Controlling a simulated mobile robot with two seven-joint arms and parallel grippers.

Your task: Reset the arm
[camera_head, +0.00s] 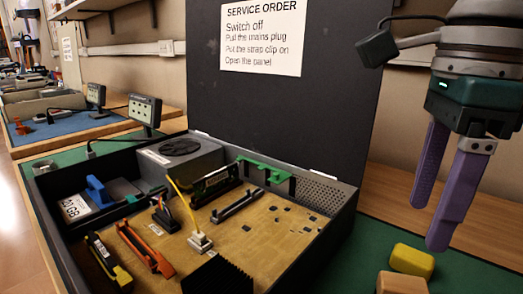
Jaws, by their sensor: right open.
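My right gripper (436,215) hangs at the right of the head view, with its two purple fingers pointing down. The fingers are apart and nothing is between them. It is above the green mat, to the right of the open black case (330,222). A yellow block (411,260) and a tan wooden block (401,283) lie below the fingertips, apart from them. My left gripper does not show.
The case holds a tan circuit board (262,222) with slots, cables and a fan unit (180,147). Its raised lid (335,110) carries a service order sheet (262,35). Small display units (145,110) and other workstations stand at the back left.

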